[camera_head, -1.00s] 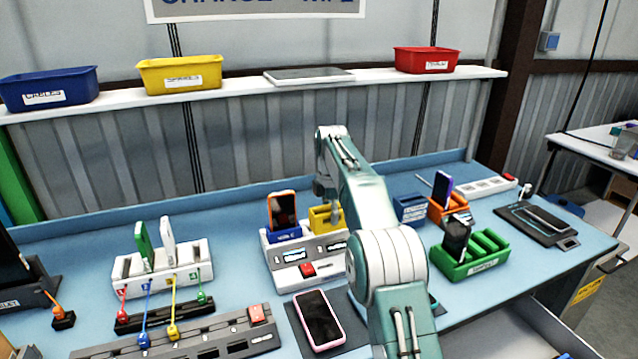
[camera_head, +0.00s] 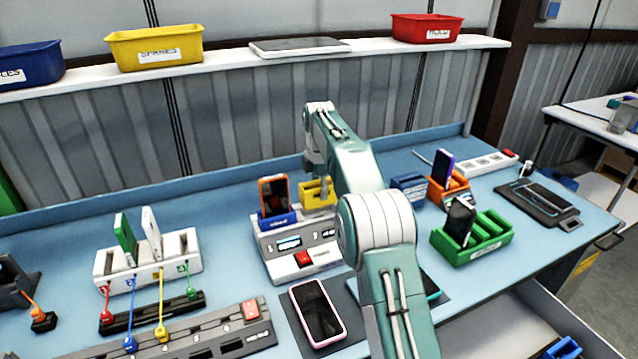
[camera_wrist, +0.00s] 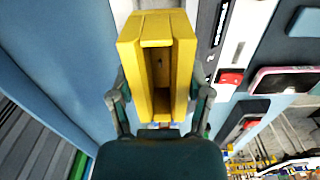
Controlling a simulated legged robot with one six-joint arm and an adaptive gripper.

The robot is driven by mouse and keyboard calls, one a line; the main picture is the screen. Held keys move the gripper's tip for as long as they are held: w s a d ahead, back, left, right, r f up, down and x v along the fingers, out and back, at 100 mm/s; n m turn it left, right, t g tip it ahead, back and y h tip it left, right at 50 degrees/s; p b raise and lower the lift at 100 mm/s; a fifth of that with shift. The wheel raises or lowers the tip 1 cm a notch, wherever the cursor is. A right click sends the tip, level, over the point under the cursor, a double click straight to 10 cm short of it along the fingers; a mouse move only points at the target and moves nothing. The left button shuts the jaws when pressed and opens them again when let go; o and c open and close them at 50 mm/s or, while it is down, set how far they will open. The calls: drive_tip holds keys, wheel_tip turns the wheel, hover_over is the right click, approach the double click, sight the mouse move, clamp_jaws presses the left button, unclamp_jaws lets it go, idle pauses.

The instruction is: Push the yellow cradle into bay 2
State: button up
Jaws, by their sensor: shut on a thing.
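The yellow cradle (camera_head: 318,195) is at the right rear of the grey-and-white dock (camera_head: 290,262), beside the blue cradle (camera_head: 279,221), which holds an orange phone (camera_head: 273,194). My gripper (camera_wrist: 160,104) has a finger on each side of the yellow cradle, which fills the upper middle of the wrist view (camera_wrist: 183,55). The cradle's slot is empty. My arm covers its right side in the head view, so I cannot tell how far it sits in its bay.
A pink-edged phone (camera_head: 317,312) lies on a dark mat in front of the dock. A white rack (camera_head: 180,262) holds phones on the left. A green rack (camera_head: 487,240) and an orange holder (camera_head: 455,191) stand to the right. Bare blue table lies behind the dock.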

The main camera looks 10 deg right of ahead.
sight(320, 205)
drive_tip(key=shift+f, duration=2.3)
drive_tip(key=shift+s+d+f, duration=0.1)
drive_tip(key=shift+f, duration=0.4)
idle(0.7)
drive_tip(key=o, duration=1.2)
drive_tip(key=shift+r, duration=0.15)
wheel_tip(320, 205, up, 12)
drive_tip(key=shift+f, duration=0.15)
